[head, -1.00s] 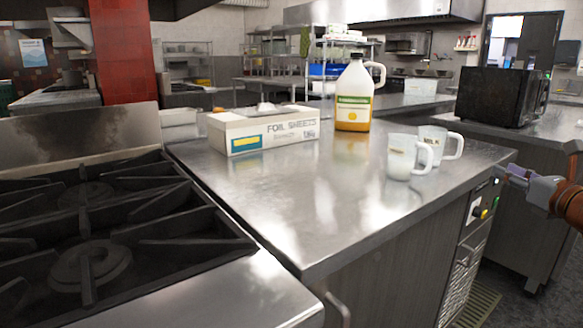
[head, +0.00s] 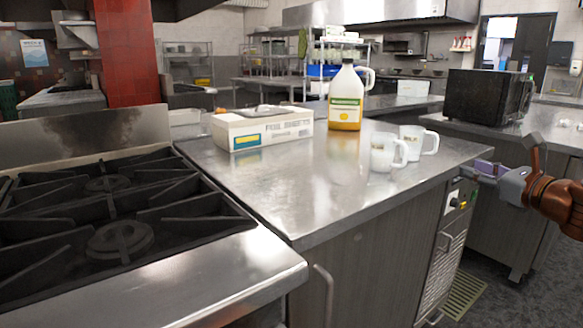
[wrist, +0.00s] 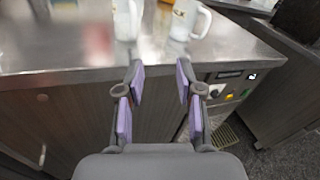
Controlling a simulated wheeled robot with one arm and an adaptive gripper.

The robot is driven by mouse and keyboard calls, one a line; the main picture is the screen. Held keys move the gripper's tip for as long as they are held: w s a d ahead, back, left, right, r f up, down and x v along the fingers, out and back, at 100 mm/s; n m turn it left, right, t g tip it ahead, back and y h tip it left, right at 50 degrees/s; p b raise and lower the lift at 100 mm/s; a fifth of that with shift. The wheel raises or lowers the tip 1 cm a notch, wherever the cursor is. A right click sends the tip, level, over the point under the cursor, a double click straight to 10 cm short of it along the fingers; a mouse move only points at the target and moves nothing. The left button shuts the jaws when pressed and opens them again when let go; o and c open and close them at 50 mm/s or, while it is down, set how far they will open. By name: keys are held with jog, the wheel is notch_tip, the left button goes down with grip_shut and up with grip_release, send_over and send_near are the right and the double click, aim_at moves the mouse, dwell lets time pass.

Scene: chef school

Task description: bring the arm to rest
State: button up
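My gripper (wrist: 159,90) is open and empty in the wrist view. Its two purple-padded fingers stand apart with the counter's front edge and cabinet front behind them. In the head view my gripper (head: 487,168) is at the right, beside the right end of the steel counter (head: 300,200). The arm behind it runs off the right edge of the picture, so most of it is hidden.
Two white mugs (head: 382,153) (head: 412,140) stand near the counter's right edge, close to my gripper. A jug (head: 345,100) and a foil box (head: 262,128) stand farther back. A stove (head: 110,215) is at left, a black microwave (head: 487,97) on another counter at right.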

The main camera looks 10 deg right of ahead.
jog(key=s+a+r+n+g+y+p, duration=0.15)
jog(key=a+n+p, duration=0.3)
jog(key=a, duration=0.45)
jog(key=a+r+n+g+y+p, duration=0.25)
jog(key=a+n, duration=0.25)
jog(key=a, duration=0.5)
jog(key=s+a+f+n+g+p, duration=0.1)
jog(key=s+a+n+g+p, duration=0.6)
jog(key=a, duration=0.4)
jog(key=s+a+f+n+g+h+p, duration=0.2)
jog(key=s+n+p, duration=0.2)
jog(key=s, duration=0.2)
jog(key=s+a+f+n+g+h+p, duration=0.1)
jog(key=s+a+n+g+p, duration=0.15)
jog(key=s+n, duration=0.3)
jog(key=s+d+n+g+h+p, duration=0.1)
jog(key=s+d+n+h+p, duration=0.1)
jog(key=s, duration=0.5)
jog(key=s+d+n+g+h+p, duration=0.2)
jog(key=s+d+n+p, duration=0.1)
jog(key=s+p, duration=0.3)
jog(key=shift+s+d+r+h, duration=0.25)
jog(key=shift+s+d+h, duration=0.05)
jog(key=shift+s+d, duration=0.65)
jog(key=shift+a, duration=0.15)
